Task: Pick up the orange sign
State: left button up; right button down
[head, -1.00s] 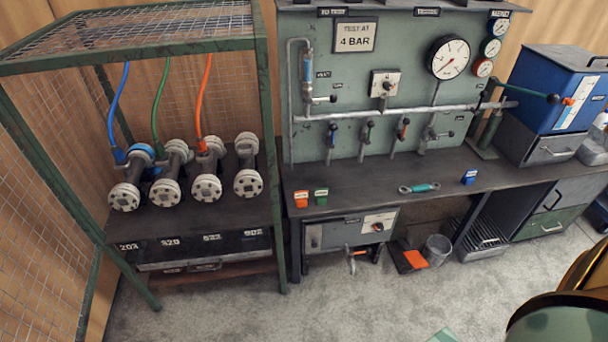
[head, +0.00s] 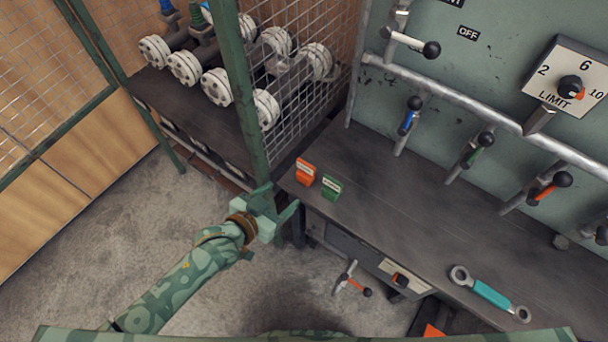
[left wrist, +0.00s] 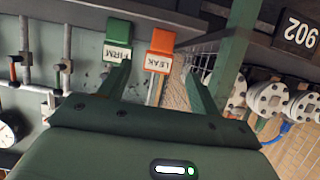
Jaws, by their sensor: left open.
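The orange sign (head: 305,172) stands at the left front corner of the dark bench top. In the left wrist view the orange sign (left wrist: 160,50) reads LEAK and shows between my finger ends, beyond them. A green sign (head: 330,187) stands just to its right; in the left wrist view the green sign (left wrist: 117,42) reads FIRM. My left gripper (head: 277,200) is open and empty, just short of the bench's front left corner, apart from the orange sign. Its fingers also show in the left wrist view (left wrist: 156,75). My right gripper is out of view.
A green cage post (head: 243,100) rises close beside my left gripper. White-flanged pipes (head: 216,86) sit behind it on the cage shelf. A teal-handled wrench (head: 490,294) lies at the bench's right. The bench top between signs and wrench is clear.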

aim_at(304, 174)
pick_arm(q)
jog(key=b+x, duration=0.1)
jog(key=x, duration=0.3)
jog(key=b+x, duration=0.2)
jog(key=x, duration=0.2)
jog(key=shift+a+f, duration=0.1)
jog(key=shift+f, duration=0.15)
jog(key=shift+w+d+f+b, duration=0.1)
jog(key=shift+w+d+b, duration=0.3)
jog(key=shift+w+b, duration=0.1)
jog(key=b+x, duration=0.3)
jog(key=x, duration=0.1)
jog(key=shift+w+d, duration=0.15)
jog(key=shift+w, duration=0.25)
jog(key=shift+w+d, duration=0.1)
jog(key=shift+w, duration=0.05)
jog(key=shift+r, duration=0.25)
jog(key=c, duration=0.8)
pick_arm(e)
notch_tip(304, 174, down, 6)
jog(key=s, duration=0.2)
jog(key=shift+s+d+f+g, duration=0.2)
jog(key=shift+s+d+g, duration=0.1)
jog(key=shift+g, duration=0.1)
